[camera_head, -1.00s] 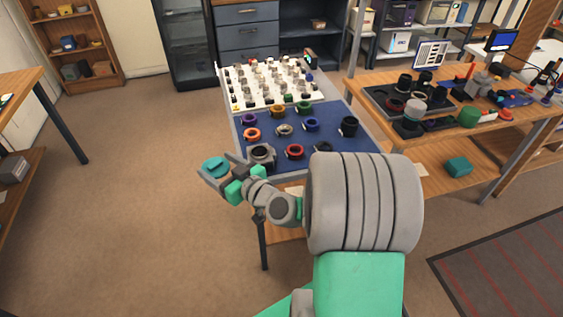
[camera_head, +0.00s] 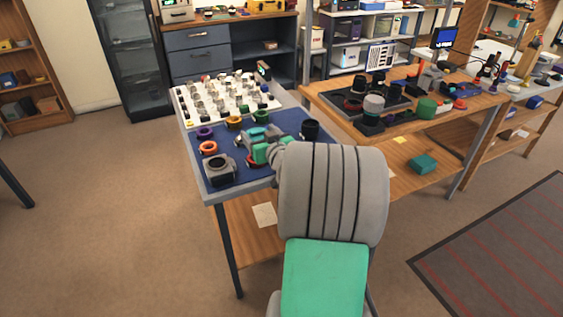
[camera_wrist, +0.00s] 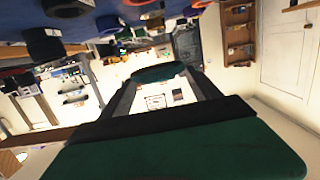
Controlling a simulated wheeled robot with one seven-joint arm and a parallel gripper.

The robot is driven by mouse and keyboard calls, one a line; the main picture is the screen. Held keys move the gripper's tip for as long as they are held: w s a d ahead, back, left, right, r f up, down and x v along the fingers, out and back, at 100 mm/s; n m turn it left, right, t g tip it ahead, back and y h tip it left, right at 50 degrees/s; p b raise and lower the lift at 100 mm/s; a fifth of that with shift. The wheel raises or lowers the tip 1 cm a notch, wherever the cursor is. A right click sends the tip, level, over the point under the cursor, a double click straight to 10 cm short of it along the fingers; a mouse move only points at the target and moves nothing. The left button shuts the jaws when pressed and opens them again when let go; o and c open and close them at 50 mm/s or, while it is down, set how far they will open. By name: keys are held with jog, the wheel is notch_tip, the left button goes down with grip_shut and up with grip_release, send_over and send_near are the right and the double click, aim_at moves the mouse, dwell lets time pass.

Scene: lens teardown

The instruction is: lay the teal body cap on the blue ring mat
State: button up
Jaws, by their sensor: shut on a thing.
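The teal body cap (camera_head: 255,131) is held between the fingertips of my gripper (camera_head: 258,142), above the blue ring mat (camera_head: 250,174) in the head view. In the wrist view the cap (camera_wrist: 160,73) shows as a dark teal disc gripped at the tips of the two fingers. The mat covers the near part of the table and carries several coloured rings. I cannot tell how high the cap is above the mat; my gripper and arm hide part of the mat's middle and right.
A grey ring-shaped part (camera_head: 220,170) stands at the mat's near left, by an orange ring (camera_head: 208,148) and a purple ring (camera_head: 205,133). A black cylinder (camera_head: 310,129) stands at the right. A white board (camera_head: 182,100) with several small parts lies behind.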

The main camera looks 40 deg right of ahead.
jog(key=s+d+f, duration=0.1)
jog(key=f, duration=0.1)
jog(key=s+d+f, duration=0.1)
jog(key=d+f, duration=0.1)
jog(key=s+d+f, duration=0.1)
jog(key=d+f, duration=0.1)
jog(key=shift+s+b, duration=0.15)
jog(key=shift+b, duration=0.25)
jog(key=f, duration=0.3)
jog(key=shift+s+d+f, duration=0.25)
jog(key=shift+f, duration=0.1)
jog(key=shift+f+b, duration=0.4)
jog(key=shift+b, duration=0.2)
jog(key=shift+f, duration=0.15)
jog(key=o, duration=1.3)
